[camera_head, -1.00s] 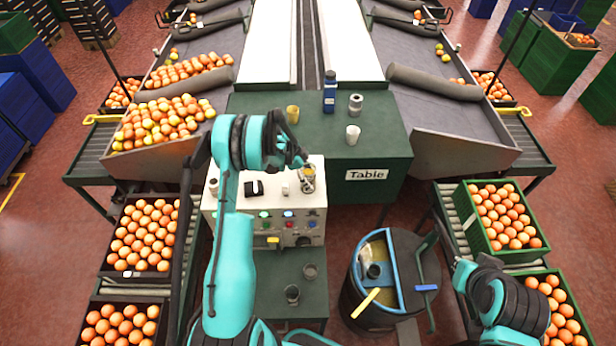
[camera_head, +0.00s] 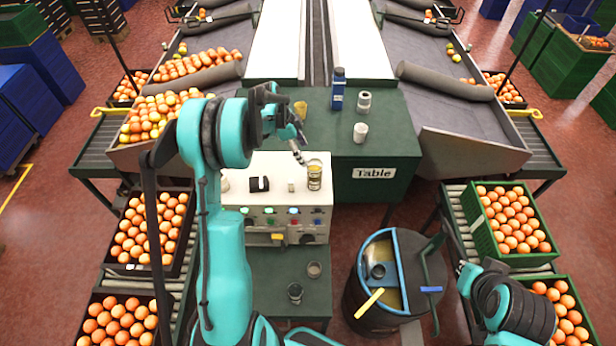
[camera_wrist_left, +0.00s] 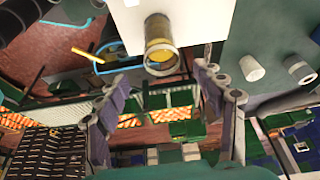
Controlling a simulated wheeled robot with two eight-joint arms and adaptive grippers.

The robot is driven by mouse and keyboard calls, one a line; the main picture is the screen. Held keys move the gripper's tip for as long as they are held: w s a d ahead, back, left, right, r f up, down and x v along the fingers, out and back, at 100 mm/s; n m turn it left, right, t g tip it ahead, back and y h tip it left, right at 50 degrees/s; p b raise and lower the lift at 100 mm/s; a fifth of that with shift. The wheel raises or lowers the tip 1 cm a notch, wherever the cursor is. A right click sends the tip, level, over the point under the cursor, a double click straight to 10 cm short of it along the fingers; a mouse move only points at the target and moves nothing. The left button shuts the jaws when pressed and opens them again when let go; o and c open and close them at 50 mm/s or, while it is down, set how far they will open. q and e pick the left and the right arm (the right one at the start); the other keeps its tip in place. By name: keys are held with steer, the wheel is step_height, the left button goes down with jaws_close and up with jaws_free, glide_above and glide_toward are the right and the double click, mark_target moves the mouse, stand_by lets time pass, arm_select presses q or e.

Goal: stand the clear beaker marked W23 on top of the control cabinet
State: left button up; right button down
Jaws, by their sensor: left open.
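A clear beaker (camera_head: 314,174) with a yellowish lower part stands upright on the right end of the white control cabinet's top (camera_head: 275,168). Its marking is too small to read. It also shows in the left wrist view (camera_wrist_left: 158,50), on the white cabinet top (camera_wrist_left: 190,20). My left gripper (camera_head: 298,150) is open and empty, just behind and to the left of the beaker. In the left wrist view its two fingers (camera_wrist_left: 165,92) are spread apart, with the beaker beyond them and clear of both. My right arm's end (camera_head: 468,275) is at lower right; its jaws are unclear.
The green table (camera_head: 385,150) behind holds a yellow cup (camera_head: 300,110), a blue bottle (camera_head: 338,88) and two pale cups (camera_head: 361,132). Two greyish cups (camera_head: 295,292) stand on the lower green shelf. A dark drum (camera_head: 375,310) stands right of it. Small items sit on the cabinet top.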

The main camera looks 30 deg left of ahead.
arm_select(q)
steer(key=s+d+r+n+t+y, duration=0.1)
steer(key=s+d+r+n, duration=0.15)
steer(key=r, duration=0.25)
steer(key=s+d+r+n, duration=0.1)
steer(key=s+d+r, duration=0.2)
steer(key=d+r, duration=0.15)
steer(key=s+d+r+n+t+y, duration=0.1)
steer(key=s+d+n, duration=0.3)
steer(key=s, duration=0.6)
steer(key=s+d+r+n+t+y, duration=0.1)
steer(key=s+d+r+n+t, duration=0.2)
steer(key=s, duration=0.7)
steer(key=shift+s+d+r+n+y, duration=0.2)
steer(key=shift+d+r+n+y, duration=0.2)
steer(key=shift+d+r+n, duration=0.4)
steer(key=shift+f, duration=0.2)
step_height(320, 180, down, 31)
steer(key=b, duration=3)
steer(key=shift+r+b, duration=0.2)
steer(key=shift+b, duration=0.15)
